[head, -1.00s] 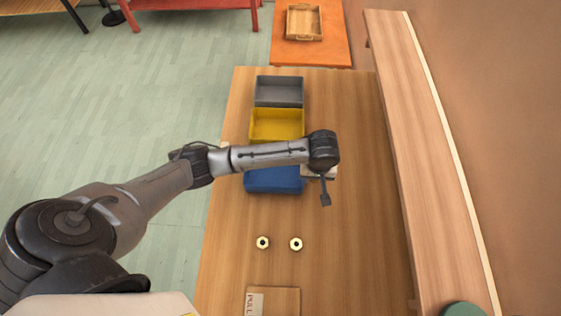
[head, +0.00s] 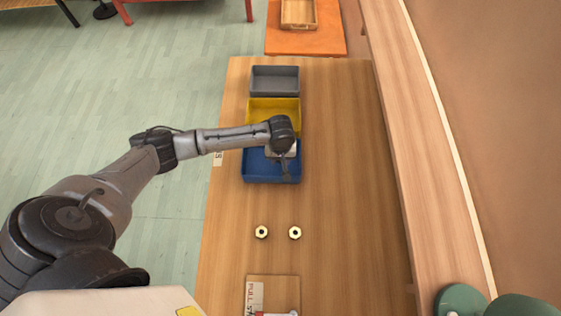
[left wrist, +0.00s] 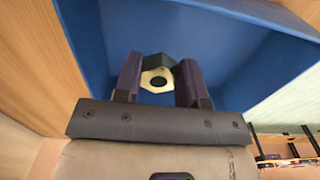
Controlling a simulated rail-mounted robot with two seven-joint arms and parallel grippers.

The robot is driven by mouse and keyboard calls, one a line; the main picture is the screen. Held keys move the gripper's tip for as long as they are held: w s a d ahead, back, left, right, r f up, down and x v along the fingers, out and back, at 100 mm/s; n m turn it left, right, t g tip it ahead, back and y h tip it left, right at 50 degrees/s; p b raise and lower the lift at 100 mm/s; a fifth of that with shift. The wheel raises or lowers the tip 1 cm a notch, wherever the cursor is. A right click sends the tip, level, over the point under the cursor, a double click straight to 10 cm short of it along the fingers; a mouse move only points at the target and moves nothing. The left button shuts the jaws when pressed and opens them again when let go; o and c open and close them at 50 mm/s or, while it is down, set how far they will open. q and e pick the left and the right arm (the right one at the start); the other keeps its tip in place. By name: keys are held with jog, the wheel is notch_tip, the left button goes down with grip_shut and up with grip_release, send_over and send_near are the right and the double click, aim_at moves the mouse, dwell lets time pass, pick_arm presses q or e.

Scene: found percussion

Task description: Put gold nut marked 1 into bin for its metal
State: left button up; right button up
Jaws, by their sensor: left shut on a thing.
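My left gripper (head: 284,176) is over the blue bin (head: 262,179), pointing down. In the left wrist view, the gripper (left wrist: 159,78) is shut on a pale gold hexagonal nut (left wrist: 146,78) with a dark hole. The blue bin (left wrist: 105,30) fills the background behind the nut. No mark on the held nut is readable. Two more pale gold nuts lie apart on the table, a left one (head: 261,232) and a right one (head: 295,233); their marks are too small to read. The yellow bin (head: 273,104) and grey bin (head: 275,80) stand in line behind the blue bin. My right gripper is not in view.
The wooden table (head: 340,170) is clear to the right of the bins. A wooden board with a "PULL" label (head: 256,297) is at the front. A long wooden shelf (head: 405,150) runs along the right wall. A tray (head: 299,13) stands on an orange surface beyond.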

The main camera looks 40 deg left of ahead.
aim_at(281, 166)
pick_arm(q)
jog(key=shift+f, duration=1.8)
jog(key=shift+f, duration=0.1)
jog(key=o, duration=1)
